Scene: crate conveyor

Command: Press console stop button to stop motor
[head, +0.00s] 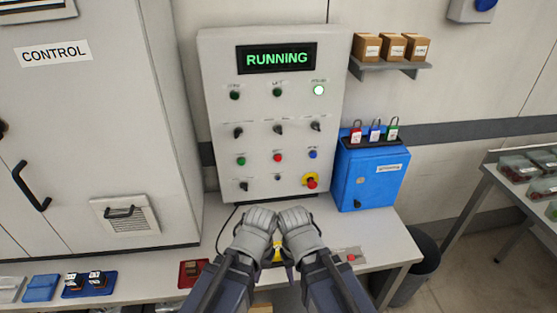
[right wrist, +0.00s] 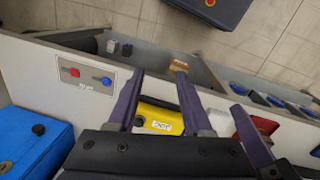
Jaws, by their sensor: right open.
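The console (head: 222,110) is a grey upright panel on the bench, and its screen (head: 276,58) reads RUNNING in green. A red button (head: 278,157) sits between a green and a blue one; the small labels are unreadable. A red mushroom button on a yellow ring (head: 311,181) is at the lower right. My right gripper (head: 289,268) is below and in front of the console, apart from it. In the right wrist view its jaws (right wrist: 159,73) are open above a yellow object. My left gripper (head: 268,264) is close beside it, its fingers mostly hidden.
A blue box (head: 372,178) with padlocks on top stands right of the console. A shelf (head: 390,68) with small cartons is above it. A control cabinet (head: 95,190) is at the left. A yellow labelled object (right wrist: 160,117) lies below my right jaws. Trays lie along the bench's left.

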